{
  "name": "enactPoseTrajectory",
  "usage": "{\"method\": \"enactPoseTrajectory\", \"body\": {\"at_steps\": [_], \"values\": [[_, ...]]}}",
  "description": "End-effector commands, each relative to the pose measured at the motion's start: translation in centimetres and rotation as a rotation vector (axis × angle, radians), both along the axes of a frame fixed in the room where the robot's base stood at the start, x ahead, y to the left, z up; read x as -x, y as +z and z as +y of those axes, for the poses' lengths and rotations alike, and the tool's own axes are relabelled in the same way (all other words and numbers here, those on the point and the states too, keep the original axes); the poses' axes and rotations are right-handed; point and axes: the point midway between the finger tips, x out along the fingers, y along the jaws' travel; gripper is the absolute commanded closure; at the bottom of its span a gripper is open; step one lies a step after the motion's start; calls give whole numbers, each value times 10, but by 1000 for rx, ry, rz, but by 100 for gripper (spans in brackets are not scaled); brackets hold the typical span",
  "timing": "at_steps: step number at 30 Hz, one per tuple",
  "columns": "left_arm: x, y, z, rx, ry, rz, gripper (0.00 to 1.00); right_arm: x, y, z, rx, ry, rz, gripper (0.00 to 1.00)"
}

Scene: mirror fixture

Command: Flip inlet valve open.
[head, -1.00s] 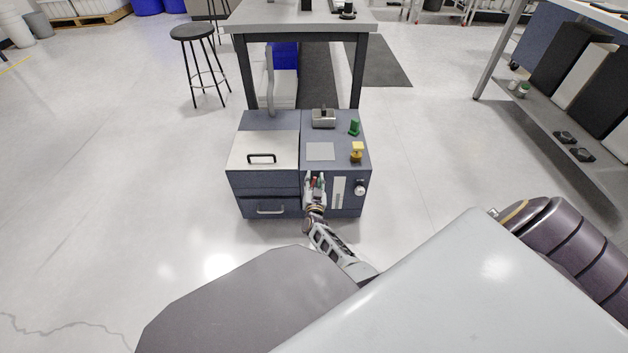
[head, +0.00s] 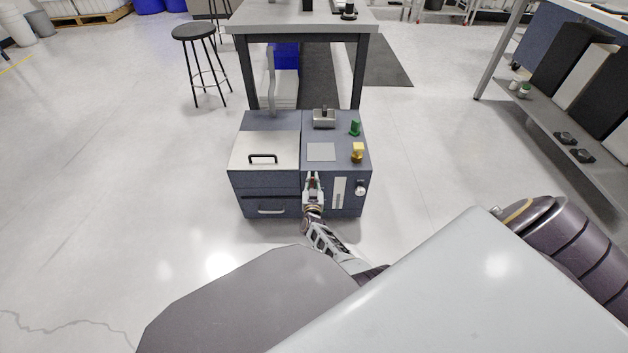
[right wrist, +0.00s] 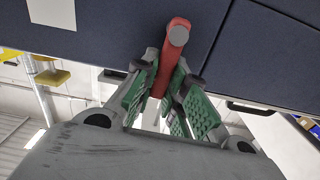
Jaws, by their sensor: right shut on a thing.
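A blue-grey box fixture (head: 290,180) stands on the floor in the head view. The red valve lever (right wrist: 171,55) shows in the right wrist view, sticking out from the fixture's dark face with a round grey end cap. My right gripper (head: 313,182) is at the fixture's front face, left of a pale vertical strip (head: 339,192). In the right wrist view its green-padded fingers (right wrist: 165,92) are shut on the red lever, one on each side. In the head view the fingers hide the lever. My left gripper is not in view.
The fixture's top carries a yellow part (head: 357,152), a green part (head: 355,128) and a metal block (head: 324,118). A round knob (head: 361,188) is on the front at right. A lid with a black handle (head: 262,159) and a drawer handle (head: 270,210) are at left. A table (head: 300,20) stands behind.

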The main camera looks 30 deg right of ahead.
Motion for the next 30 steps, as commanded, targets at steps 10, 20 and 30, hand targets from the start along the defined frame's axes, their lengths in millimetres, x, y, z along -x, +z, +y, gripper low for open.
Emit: {"method": "enactPoseTrajectory", "body": {"at_steps": [10, 20, 30], "values": [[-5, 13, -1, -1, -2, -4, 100, -1, 0, 3, 65, 1, 40, 100], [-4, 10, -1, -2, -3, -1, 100, -2, 0, 3, 63, 1, 39, 64], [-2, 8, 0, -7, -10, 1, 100, -2, 0, 3, 60, 1, 37, 64]]}}
